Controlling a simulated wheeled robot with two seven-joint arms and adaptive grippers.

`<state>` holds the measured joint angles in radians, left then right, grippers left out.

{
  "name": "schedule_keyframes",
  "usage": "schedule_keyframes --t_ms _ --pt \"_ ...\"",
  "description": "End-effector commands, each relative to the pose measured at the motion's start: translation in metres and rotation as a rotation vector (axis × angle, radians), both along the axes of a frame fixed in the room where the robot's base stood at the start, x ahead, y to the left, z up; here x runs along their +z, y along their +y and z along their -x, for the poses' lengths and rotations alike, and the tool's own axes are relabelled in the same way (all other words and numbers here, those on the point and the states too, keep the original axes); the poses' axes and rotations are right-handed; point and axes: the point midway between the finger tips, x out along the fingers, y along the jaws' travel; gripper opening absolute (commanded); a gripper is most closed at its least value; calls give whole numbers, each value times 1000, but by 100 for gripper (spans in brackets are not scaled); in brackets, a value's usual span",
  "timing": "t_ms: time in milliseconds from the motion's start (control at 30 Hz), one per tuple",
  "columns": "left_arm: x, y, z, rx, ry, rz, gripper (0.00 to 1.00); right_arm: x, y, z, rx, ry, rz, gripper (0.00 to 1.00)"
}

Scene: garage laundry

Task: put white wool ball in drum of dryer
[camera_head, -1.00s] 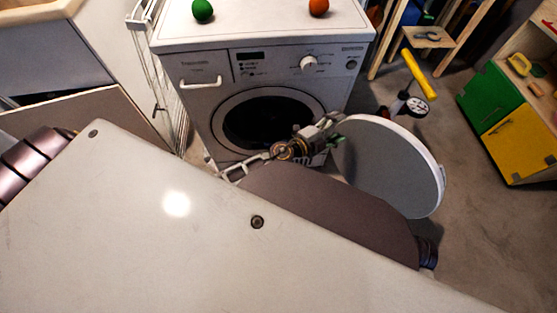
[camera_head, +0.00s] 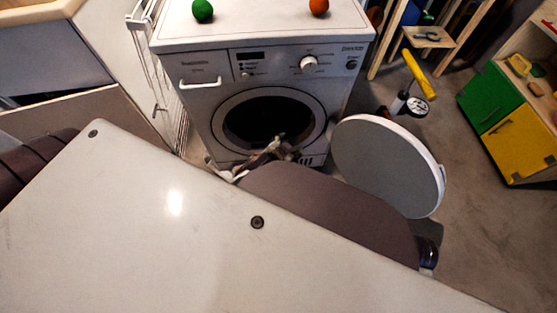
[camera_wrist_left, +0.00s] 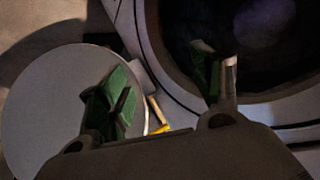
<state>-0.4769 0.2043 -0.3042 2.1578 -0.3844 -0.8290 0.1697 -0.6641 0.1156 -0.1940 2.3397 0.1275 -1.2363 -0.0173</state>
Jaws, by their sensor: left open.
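The dryer (camera_head: 225,68) is a white front-loader. Its round door (camera_head: 388,165) is swung open to the right, and it also shows in the left wrist view (camera_wrist_left: 45,110). The drum (camera_head: 262,118) is dark inside; the left wrist view shows its opening (camera_wrist_left: 195,20) at upper right. A dim, pale rounded patch (camera_wrist_left: 265,20) shows inside; I cannot tell whether it is the white wool ball. My left gripper (camera_head: 280,146) is at the lower edge of the opening, partly hidden by my own body. In the wrist view its green-padded fingers (camera_wrist_left: 158,88) are apart with nothing between them. My right gripper is out of view.
A green ball (camera_head: 202,10) and an orange ball (camera_head: 319,7) sit on the dryer top. A white rack (camera_head: 165,85) stands close on the left. A yellow-handled object (camera_head: 419,74) stands behind the door. Green and yellow cabinets (camera_head: 520,140) are at right, with bare floor before them.

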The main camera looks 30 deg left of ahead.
Motion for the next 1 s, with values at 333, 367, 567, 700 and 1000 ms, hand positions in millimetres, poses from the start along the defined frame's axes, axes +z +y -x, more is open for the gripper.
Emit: schedule_keyframes --t_ms 333,367,567,700,1000 --pt "-25 -15 89 30 359 217 65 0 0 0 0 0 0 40" --pt "-26 -17 96 27 384 234 65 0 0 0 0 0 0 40" --pt "-25 -28 127 0 497 308 65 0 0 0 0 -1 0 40" --pt "-24 -31 134 -7 520 324 65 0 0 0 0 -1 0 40" --pt "-24 -31 134 -7 520 323 65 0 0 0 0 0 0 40"
